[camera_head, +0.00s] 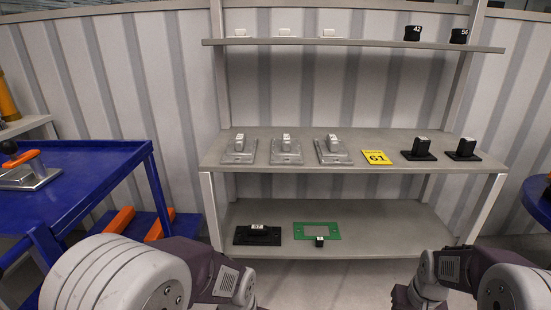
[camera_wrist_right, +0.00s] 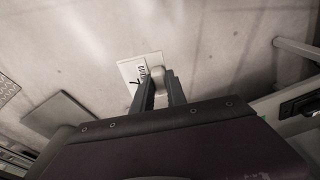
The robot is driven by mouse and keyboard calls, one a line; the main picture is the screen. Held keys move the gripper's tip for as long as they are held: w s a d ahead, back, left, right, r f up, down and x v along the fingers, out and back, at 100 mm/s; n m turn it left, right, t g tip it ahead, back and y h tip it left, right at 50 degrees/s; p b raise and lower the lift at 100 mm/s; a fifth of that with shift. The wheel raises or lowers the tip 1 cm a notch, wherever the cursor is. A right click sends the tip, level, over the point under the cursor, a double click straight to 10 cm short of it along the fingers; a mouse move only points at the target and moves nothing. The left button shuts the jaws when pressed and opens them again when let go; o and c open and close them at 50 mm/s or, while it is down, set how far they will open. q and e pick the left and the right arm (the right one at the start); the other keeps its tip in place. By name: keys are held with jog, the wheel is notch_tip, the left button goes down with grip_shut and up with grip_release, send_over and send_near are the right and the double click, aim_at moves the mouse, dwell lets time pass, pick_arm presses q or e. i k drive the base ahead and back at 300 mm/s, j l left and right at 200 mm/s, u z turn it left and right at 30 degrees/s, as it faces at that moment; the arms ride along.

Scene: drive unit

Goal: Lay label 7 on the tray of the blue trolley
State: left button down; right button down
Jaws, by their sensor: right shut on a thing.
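In the right wrist view, my right gripper (camera_wrist_right: 160,92) is shut on a small white label (camera_wrist_right: 131,68) with dark print. A metal piece with an orange handle (camera_head: 24,165) lies on the tray's left part. My left arm comes in low, but its gripper is out of view.
A grey shelf rack (camera_head: 300,134) stands ahead, with metal blocks, a yellow sign marked 61 (camera_head: 377,157) and black pieces. A green frame (camera_head: 333,231) lies on the bottom shelf. Orange-handled things (camera_head: 160,225) lie on the trolley's lower level. A blue surface (camera_head: 538,203) is at the right edge.

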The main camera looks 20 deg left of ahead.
aim_at(90, 167)
jog(key=i+u, duration=0.15)
jog(key=u, duration=0.3)
jog(key=i+u, duration=0.1)
jog(key=u, duration=0.35)
jog(key=i+u, duration=0.15)
jog(key=u, duration=0.35)
jog(key=i+l+u, duration=0.1)
jog(key=u, duration=0.35)
jog(key=i+l+u, duration=0.1)
jog(key=u, duration=0.35)
